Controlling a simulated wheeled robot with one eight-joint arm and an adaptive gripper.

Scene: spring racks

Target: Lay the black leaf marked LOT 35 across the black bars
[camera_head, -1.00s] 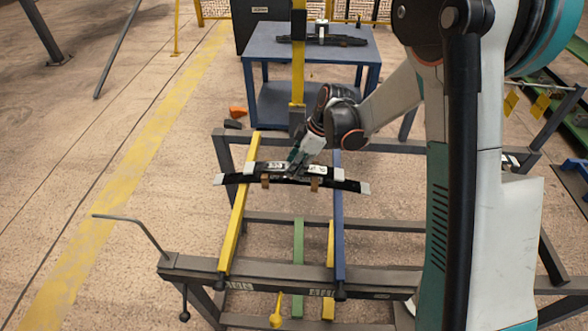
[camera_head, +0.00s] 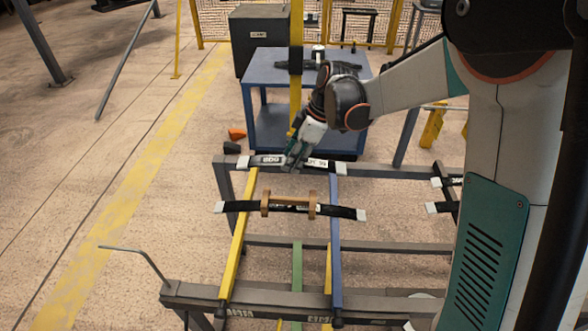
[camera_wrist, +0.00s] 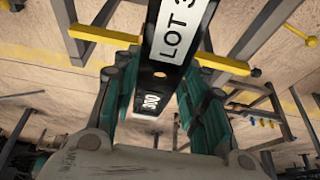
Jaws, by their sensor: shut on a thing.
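My gripper (camera_head: 294,160) is shut on a black leaf (camera_head: 266,161) with pale ends and white labels, above the rack's back rail. In the wrist view the leaf (camera_wrist: 159,75) runs between the teal fingers; its label reads "LOT 3", with the rest cut off. A second black leaf (camera_head: 288,208) with pale ends and two brown bands lies across the yellow bar (camera_head: 238,240) and blue bar (camera_head: 336,250), apart from the held one. Dark bars (camera_head: 449,194) with pale-ended pieces show at the right, partly hidden by my arm; I cannot tell if they are the black bars.
The grey rack frame (camera_head: 250,293) stands below my gripper, with a bent rod (camera_head: 137,251) sticking out at its front left. A blue table (camera_head: 262,66) with dark parts stands behind. The floor at the left is mostly clear.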

